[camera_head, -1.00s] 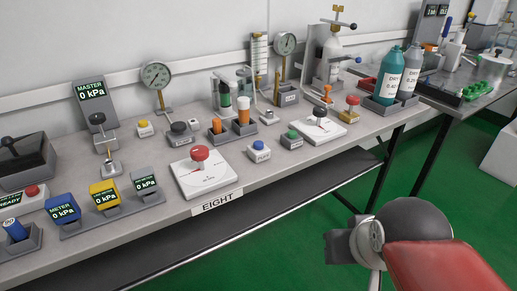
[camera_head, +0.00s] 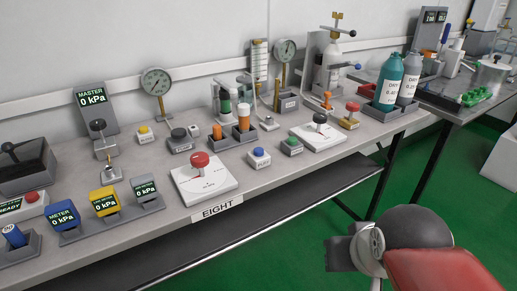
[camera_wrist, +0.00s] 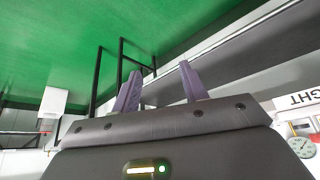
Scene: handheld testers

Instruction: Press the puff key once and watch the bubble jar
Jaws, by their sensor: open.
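The puff key is a blue round button on a white block (camera_head: 259,157), near the middle front of the bench in the head view. Its label is small and blurred. A clear jar (camera_head: 224,98) with green inside stands behind it by the wall; I cannot tell for sure that it is the bubble jar, and no bubbles can be made out. My gripper (camera_wrist: 160,68) shows in the wrist view with two purple fingers apart and nothing between them. It points over the green floor, away from the puff key. The fingers do not show in the head view.
A white dial plate with a red knob (camera_head: 205,184) is left of the puff key, and a green button (camera_head: 291,146) is right of it. Orange-filled tubes (camera_head: 243,117) stand behind. Small meters (camera_head: 104,202) line the left front. Green floor (camera_head: 270,255) before the bench is clear.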

